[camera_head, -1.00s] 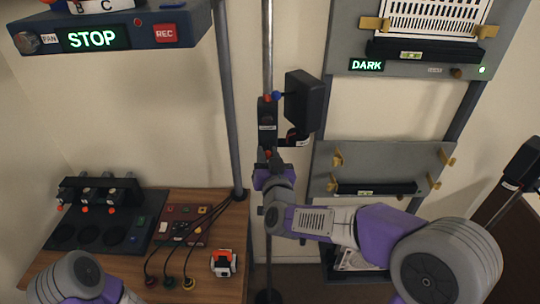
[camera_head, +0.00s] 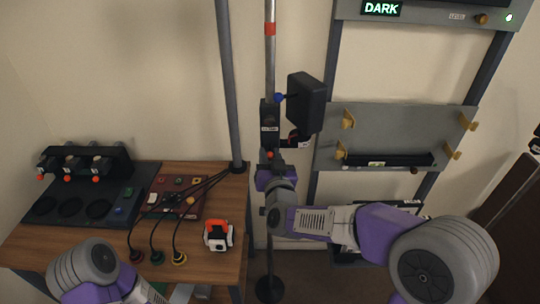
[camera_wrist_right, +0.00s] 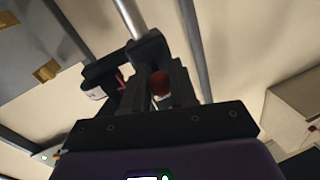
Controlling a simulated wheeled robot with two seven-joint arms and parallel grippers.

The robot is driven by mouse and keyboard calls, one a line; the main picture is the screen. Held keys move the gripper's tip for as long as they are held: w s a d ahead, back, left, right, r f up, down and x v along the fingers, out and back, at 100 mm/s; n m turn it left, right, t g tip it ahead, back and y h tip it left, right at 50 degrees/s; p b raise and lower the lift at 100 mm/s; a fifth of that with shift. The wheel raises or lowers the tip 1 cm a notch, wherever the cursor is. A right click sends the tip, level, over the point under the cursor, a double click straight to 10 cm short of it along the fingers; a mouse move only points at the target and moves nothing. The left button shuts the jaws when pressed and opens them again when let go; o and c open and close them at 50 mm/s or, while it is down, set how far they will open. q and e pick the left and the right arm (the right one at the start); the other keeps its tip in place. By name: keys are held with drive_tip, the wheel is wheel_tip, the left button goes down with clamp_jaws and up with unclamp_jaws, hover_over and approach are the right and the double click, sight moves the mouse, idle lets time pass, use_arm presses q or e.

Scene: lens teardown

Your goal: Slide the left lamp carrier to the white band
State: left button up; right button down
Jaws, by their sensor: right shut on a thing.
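The left lamp carrier (camera_head: 269,127) is a dark block around the upright metal pole (camera_head: 270,60), with a black box lamp (camera_head: 307,103) on its right side and a blue knob (camera_head: 279,98). My right gripper (camera_head: 268,165) is shut on the carrier's lower part, by a red knob. In the right wrist view the gripper's dark fingers (camera_wrist_right: 160,90) stand either side of a red knob (camera_wrist_right: 160,82), with the pole beyond. I cannot make out a white band.
A wooden desk (camera_head: 203,268) at left holds a dark panel, cables and an orange-white device (camera_head: 219,236). A grey board (camera_head: 400,125) with yellow clips stands right of the pole. Another lamp shows at the right edge.

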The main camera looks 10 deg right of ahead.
wheel_tip(320, 180, down, 2)
drive_tip(key=shift+b, duration=0.45)
use_arm(q)
drive_tip(key=shift+f, duration=0.8)
use_arm(e)
drive_tip(key=shift+r, duration=0.1)
drive_tip(key=c, duration=0.9)
unclamp_jaws()
drive_tip(key=shift+c, duration=0.2)
use_arm(q)
drive_tip(key=shift+r+p, duration=0.45)
use_arm(e)
drive_tip(key=s, duration=0.7)
drive_tip(key=shift+s, duration=0.3)
